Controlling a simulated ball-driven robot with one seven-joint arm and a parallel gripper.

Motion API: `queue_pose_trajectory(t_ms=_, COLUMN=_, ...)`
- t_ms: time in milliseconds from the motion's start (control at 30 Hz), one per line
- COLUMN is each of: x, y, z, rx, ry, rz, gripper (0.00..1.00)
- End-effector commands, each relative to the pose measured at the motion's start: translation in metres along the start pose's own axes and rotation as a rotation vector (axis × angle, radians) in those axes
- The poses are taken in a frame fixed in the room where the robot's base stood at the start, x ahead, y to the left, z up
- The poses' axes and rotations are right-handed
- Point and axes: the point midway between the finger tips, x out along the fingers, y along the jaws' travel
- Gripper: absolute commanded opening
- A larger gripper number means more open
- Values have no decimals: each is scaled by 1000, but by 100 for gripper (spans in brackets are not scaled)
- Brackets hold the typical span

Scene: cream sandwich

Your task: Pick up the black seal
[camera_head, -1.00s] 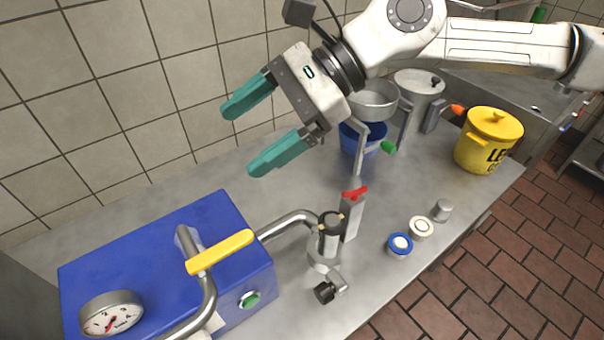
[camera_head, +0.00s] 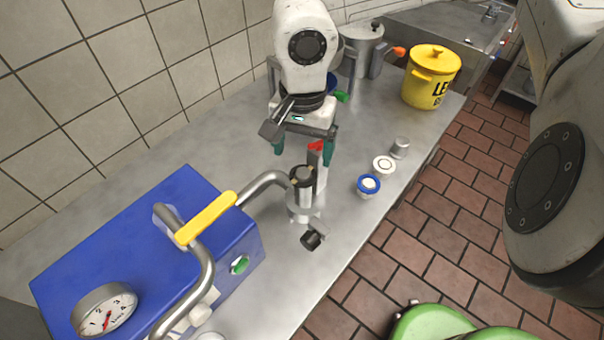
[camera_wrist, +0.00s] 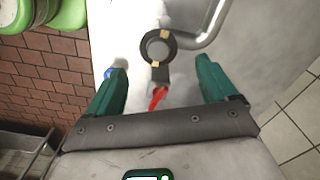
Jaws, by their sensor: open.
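A black ring (camera_head: 302,177) with small gold marks, which looks like the black seal, sits on top of an upright metal fitting (camera_head: 305,203) at the end of a bent pipe. In the wrist view the black ring (camera_wrist: 158,47) shows from above, ahead of and between the fingertips. My gripper (camera_head: 304,152) points down with its teal fingers spread wide and nothing between them gripped. In the wrist view my gripper (camera_wrist: 163,68) has a red lever (camera_wrist: 158,97) showing between its fingers, close beside the ring. The ring appears apart from both fingers.
A blue machine (camera_head: 150,255) with a yellow-handled pipe (camera_head: 206,217) and a gauge (camera_head: 104,311) stands at left. A blue-rimmed cap (camera_head: 368,186), a white ring (camera_head: 383,165) and a small metal cylinder (camera_head: 400,147) lie right. A yellow pot (camera_head: 431,80) stands behind. The tiled wall is left.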

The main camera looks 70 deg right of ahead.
Motion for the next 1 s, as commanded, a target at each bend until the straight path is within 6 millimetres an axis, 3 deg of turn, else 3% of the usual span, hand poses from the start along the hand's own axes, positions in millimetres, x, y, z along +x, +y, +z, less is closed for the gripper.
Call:
queue_pose_trajectory(t_ms=433, x=50, y=1, z=4, rx=0, ry=-3, rz=0, gripper=86)
queue_pose_trajectory(t_ms=1000, x=54, y=1, z=4, rx=-1, ry=-1, rz=0, gripper=86)
